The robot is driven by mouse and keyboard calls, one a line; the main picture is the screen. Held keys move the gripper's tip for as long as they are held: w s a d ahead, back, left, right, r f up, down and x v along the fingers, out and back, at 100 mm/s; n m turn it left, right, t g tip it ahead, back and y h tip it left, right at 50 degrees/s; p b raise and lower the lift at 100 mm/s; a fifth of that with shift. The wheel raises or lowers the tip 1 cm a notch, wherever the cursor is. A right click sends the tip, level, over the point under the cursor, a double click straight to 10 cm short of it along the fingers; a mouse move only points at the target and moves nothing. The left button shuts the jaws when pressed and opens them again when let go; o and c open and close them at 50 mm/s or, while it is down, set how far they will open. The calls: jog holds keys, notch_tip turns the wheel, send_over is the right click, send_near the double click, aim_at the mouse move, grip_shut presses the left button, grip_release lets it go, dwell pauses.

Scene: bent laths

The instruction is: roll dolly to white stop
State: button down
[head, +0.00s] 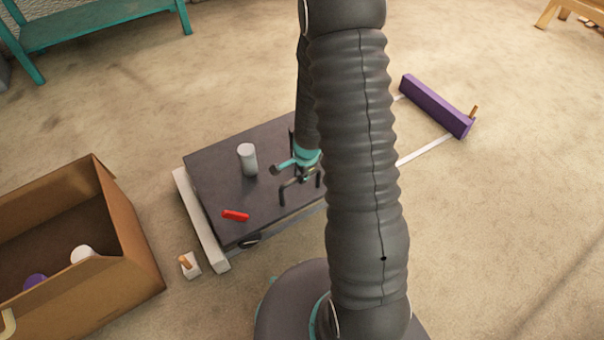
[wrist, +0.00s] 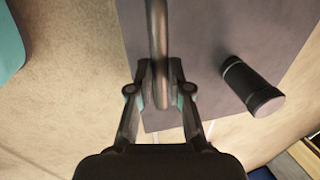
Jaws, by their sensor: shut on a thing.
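The dolly (head: 210,178) is a low, dark grey platform standing on the floor left of my arm. The white stop (head: 198,222) is a long pale bar along the dolly's left edge; the two look very close, and I cannot tell whether they touch. My gripper (head: 300,176) is over the dolly's right part, partly hidden by my arm. In the wrist view my gripper (wrist: 160,92) is shut on the dolly's handle (wrist: 157,35), a rounded bar between the fingers. The dolly's top (wrist: 200,40) shows behind it.
A grey cylinder (head: 248,160) and a red piece (head: 235,215) are on the dolly. A purple bar (head: 436,106) lies right, beyond white floor strips (head: 425,150). A cardboard box (head: 125,235) stands left, near a small white block (head: 191,268). A teal bench (head: 95,27) is behind.

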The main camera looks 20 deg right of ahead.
jog(key=shift+s+a, duration=0.15)
jog(key=shift+a, duration=0.1)
jog(key=c, duration=1.1)
grip_release()
jog(key=shift+a, duration=0.2)
jog(key=shift+d, duration=0.2)
jog(key=shift+d+r, duration=0.1)
jog(key=shift+r, duration=0.15)
notch_tip(320, 180, up, 11)
jog(key=s, duration=0.2)
jog(key=shift+r, duration=0.15)
jog(key=shift+d, duration=0.1)
